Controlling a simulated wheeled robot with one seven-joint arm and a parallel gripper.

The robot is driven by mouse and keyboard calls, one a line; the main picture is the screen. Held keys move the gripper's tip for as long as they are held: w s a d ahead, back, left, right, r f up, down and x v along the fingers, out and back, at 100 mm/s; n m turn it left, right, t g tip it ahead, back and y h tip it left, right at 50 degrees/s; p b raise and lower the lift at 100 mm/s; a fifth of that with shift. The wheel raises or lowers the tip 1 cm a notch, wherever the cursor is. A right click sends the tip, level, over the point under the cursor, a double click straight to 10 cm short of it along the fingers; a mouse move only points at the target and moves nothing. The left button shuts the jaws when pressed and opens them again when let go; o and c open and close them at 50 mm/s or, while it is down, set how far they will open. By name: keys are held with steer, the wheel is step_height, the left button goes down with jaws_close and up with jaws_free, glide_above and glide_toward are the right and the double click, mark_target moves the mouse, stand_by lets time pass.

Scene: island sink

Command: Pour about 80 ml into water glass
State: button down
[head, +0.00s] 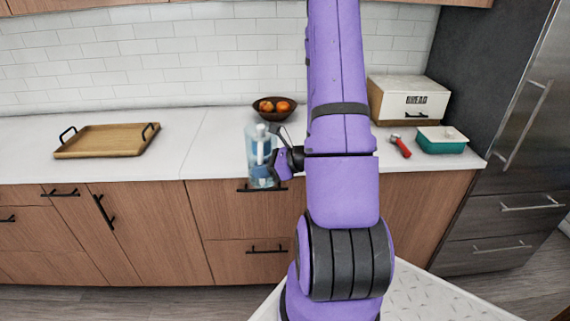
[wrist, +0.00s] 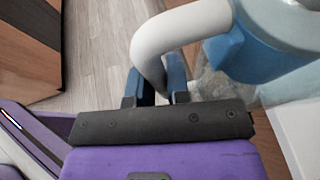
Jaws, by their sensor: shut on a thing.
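A clear, bluish pitcher (head: 258,165) is upright at the front edge of the white counter in the head view. I cannot tell whether it touches the counter. My gripper (head: 281,163) is at its right side. In the wrist view my gripper (wrist: 155,80) is shut on the pitcher's white handle (wrist: 148,48), with a finger on either side. The blue and white top of the pitcher (wrist: 265,45) fills the upper right there. I cannot make out a water glass; my arm hides part of the counter.
A wooden tray (head: 100,148) with black handles lies on the left counter. A brown bowl of orange fruit (head: 264,112) stands behind the pitcher. A bread box (head: 410,104), a red-handled tool (head: 400,147) and a green dish (head: 442,147) are at right. Counter between tray and pitcher is clear.

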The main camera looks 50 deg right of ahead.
steer(key=w+a+f+n+g+y, duration=0.2)
steer(key=w+a+f, duration=0.2)
steer(key=w+a, duration=0.6)
steer(key=w+a+f+n+g+y, duration=0.2)
steer(key=w+a, duration=0.7)
steer(key=w, duration=0.5)
steer(key=shift+a+f+n+y, duration=0.35)
steer(key=shift+f+n, duration=0.15)
steer(key=shift+f, duration=0.6)
